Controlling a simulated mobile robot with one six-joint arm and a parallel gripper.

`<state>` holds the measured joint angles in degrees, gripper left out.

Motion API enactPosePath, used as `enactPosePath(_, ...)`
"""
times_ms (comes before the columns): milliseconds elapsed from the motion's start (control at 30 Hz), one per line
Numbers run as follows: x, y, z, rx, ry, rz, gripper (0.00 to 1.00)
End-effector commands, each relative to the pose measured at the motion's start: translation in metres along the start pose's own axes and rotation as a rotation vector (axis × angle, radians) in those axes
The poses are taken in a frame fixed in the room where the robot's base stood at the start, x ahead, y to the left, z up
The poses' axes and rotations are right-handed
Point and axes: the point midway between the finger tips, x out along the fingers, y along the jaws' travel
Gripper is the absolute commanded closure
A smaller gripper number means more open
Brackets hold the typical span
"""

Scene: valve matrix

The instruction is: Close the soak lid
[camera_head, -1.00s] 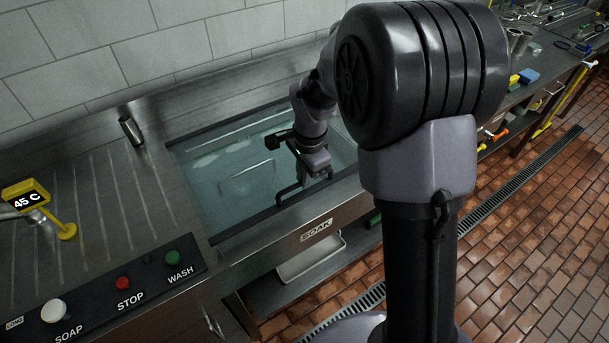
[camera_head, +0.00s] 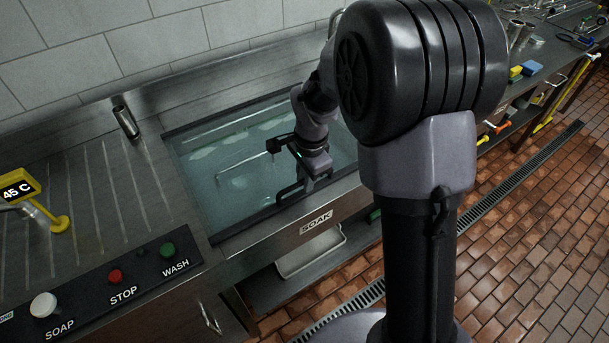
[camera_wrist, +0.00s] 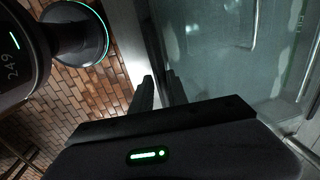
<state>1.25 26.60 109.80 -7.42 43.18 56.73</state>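The soak basin (camera_head: 230,170) lies in the metal counter, with blue-green water and a dark rim, above a front plate marked SOAK (camera_head: 316,222). I cannot clearly tell a clear lid from the water surface. A black bar-like piece (camera_head: 288,190) shows at the basin's front edge below my gripper; I cannot tell whether it is a lid handle or a finger. My gripper (camera_head: 300,172) is low over the front part of the basin. In the wrist view its two dark fingers (camera_wrist: 159,88) stand apart beside the basin's rim, with nothing clearly held between them.
A control panel with SOAP (camera_head: 43,305), STOP (camera_head: 115,276) and WASH (camera_head: 167,249) buttons and a yellow 45 C display (camera_head: 20,187) are at left. A metal cylinder (camera_head: 125,122) stands behind. A pale tray (camera_head: 310,252) sits below the basin. Brick floor lies at right.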

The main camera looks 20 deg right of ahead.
Motion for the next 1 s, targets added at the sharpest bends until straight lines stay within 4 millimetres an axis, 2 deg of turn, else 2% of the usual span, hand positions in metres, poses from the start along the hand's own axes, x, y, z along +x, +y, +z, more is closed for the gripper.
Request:
enactPosePath(33, 0.002, 0.002, 0.001, 0.001, -0.002, 0.006, 0.74)
enactPosePath(100, 0.002, 0.002, 0.000, 0.001, -0.002, 0.004, 0.66)
enactPosePath(367, -0.001, 0.000, 0.000, 0.001, 0.000, 0.000, 0.66)
enactPosePath(433, -0.008, -0.001, 0.000, 0.001, 0.000, -0.002, 0.66)
enactPosePath(567, -0.043, -0.002, 0.000, 0.002, 0.001, -0.005, 0.66)
enactPosePath(800, -0.125, -0.001, 0.000, 0.001, 0.001, -0.004, 0.66)
enactPosePath(900, -0.149, -0.001, 0.000, 0.002, 0.001, -0.002, 0.66)
enactPosePath(1000, -0.165, 0.000, 0.000, 0.001, 0.000, -0.001, 0.66)
